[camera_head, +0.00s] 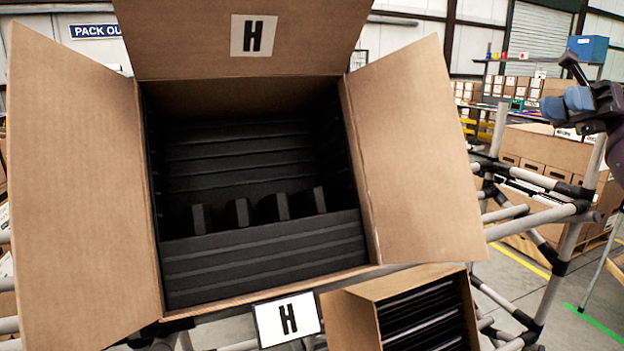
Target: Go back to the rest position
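My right gripper (566,103) is at the upper right, with blue-grey finger pads and a dark body. It is well to the right of the open carton and apart from it. The two pads look close together from this angle, and I cannot tell whether they are open or shut. I see nothing held in it. My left gripper is not in view. A large open carton (418,165) marked H, tilted toward me, fills the left and middle. Its black ribbed insert (262,262) has several upright black tabs inside.
A smaller tilted carton (352,318) with black slats sits below at the bottom middle. A white H label (287,320) is beside it. A grey pipe rack (555,285) stands at right under my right gripper. Behind are shelves, a blue bin (588,48) and more cartons (548,150).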

